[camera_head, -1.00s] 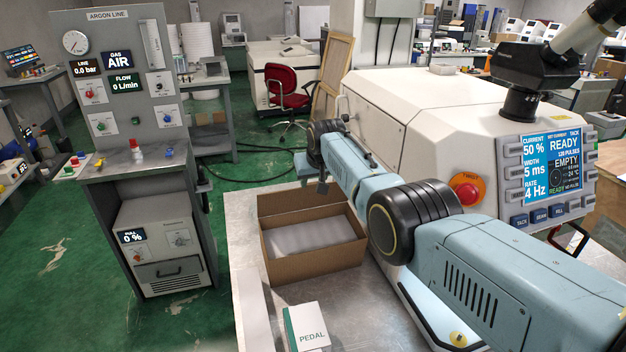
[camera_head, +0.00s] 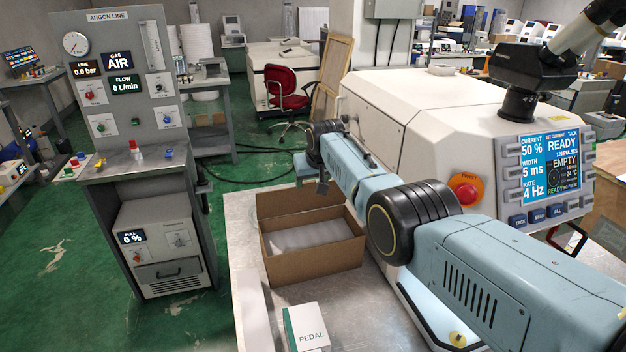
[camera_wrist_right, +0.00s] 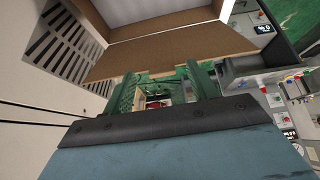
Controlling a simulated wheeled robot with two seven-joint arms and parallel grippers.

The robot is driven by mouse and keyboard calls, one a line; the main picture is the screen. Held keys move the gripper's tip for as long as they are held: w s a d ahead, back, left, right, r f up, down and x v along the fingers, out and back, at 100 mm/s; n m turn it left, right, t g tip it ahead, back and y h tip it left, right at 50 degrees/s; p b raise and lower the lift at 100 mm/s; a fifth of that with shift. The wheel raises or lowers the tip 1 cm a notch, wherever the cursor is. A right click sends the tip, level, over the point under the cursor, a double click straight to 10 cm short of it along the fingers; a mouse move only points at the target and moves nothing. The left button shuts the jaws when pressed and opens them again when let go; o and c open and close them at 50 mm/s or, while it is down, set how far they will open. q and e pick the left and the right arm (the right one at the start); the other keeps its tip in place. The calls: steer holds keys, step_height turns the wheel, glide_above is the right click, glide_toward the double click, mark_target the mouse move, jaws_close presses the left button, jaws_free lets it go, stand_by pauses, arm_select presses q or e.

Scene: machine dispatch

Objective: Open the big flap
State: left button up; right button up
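The white machine (camera_head: 455,92) stands at the right with a flat rectangular panel (camera_head: 372,128) on its left side, outlined by a dark seam. This panel looks closed; whether it is the big flap I cannot tell. My right arm reaches in front of the machine, and my right gripper (camera_head: 322,186) is above the far part of the cardboard box, left of the panel. In the right wrist view its two green fingers (camera_wrist_right: 167,90) stand apart with nothing held between them. The machine's pale side (camera_wrist_right: 35,135) fills the left there. My left gripper is not in view.
An open cardboard box (camera_head: 318,262) with grey padding sits on the metal table (camera_head: 250,290) below my right forearm. A white PEDAL box (camera_head: 308,328) stands nearer. The argon line panel (camera_head: 125,75) stands left, across green floor.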

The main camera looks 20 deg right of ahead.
steer(key=p+v, duration=0.2)
steer(key=v, duration=1.1)
stand_by(0.4)
steer(key=shift+s+r, duration=0.1)
steer(key=shift+r, duration=0.05)
